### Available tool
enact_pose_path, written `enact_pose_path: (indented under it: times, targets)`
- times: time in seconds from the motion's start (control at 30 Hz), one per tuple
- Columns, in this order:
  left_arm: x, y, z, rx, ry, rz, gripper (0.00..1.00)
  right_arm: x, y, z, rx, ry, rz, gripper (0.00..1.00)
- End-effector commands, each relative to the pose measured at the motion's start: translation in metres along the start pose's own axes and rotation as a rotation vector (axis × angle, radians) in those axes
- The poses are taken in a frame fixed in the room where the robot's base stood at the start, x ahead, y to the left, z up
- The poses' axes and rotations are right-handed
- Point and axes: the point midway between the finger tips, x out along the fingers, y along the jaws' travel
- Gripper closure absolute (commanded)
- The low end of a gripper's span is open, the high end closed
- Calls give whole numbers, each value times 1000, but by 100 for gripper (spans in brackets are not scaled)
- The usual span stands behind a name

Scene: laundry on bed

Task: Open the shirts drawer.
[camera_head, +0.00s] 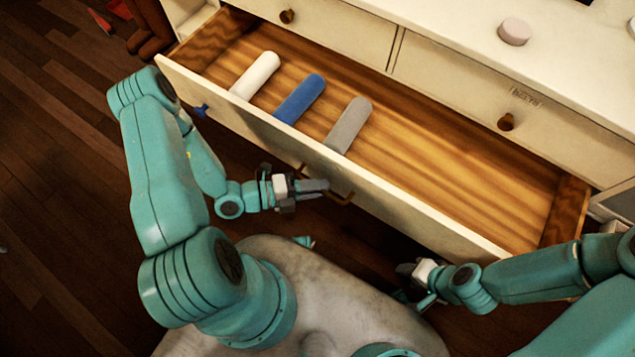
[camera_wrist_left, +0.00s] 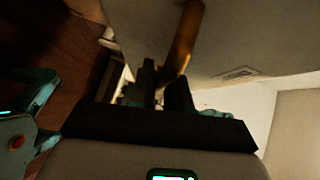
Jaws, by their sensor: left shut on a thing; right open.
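The long white drawer (camera_head: 240,119) is pulled well out of the dresser and shows its wooden inside. Three rolled cloths lie in its left part: a white roll (camera_head: 255,75), a blue roll (camera_head: 299,98) and a grey roll (camera_head: 348,125). My left gripper (camera_head: 318,187) is at the drawer front, shut on the brass handle (camera_head: 341,197). The left wrist view shows the handle (camera_wrist_left: 184,38) running between the fingers (camera_wrist_left: 165,88). My right gripper (camera_head: 415,277) is open and empty, low in front of the drawer's right part; its fingertips are partly hidden.
Upper drawers with round knobs (camera_head: 506,122) are shut; one bears a small label (camera_head: 525,96). A pale round object (camera_head: 515,31) sits on the dresser top. A blue knob-like piece (camera_head: 201,110) is on the drawer front's left.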

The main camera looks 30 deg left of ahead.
Motion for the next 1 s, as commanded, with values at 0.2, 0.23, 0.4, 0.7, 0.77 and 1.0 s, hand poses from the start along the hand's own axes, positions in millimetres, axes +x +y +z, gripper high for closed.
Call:
enact_pose_path:
  times: [0.2,0.23,0.4,0.7,0.77,1.0]
  targets:
    - [0,-1,2,2,-4,-2,65,0,0,0,0,0,0,57]
    - [0,-1,2,2,-4,-2,65,0,0,0,0,0,0,57]
    - [0,0,1,1,-3,-1,65,0,0,0,0,0,0,57]
    - [-2,0,0,0,-3,-1,65,0,0,0,0,0,0,57]
    - [-7,0,1,0,-4,-1,65,0,0,0,0,0,0,57]
    - [-58,0,2,2,-12,2,65,-3,-1,0,0,0,0,57]
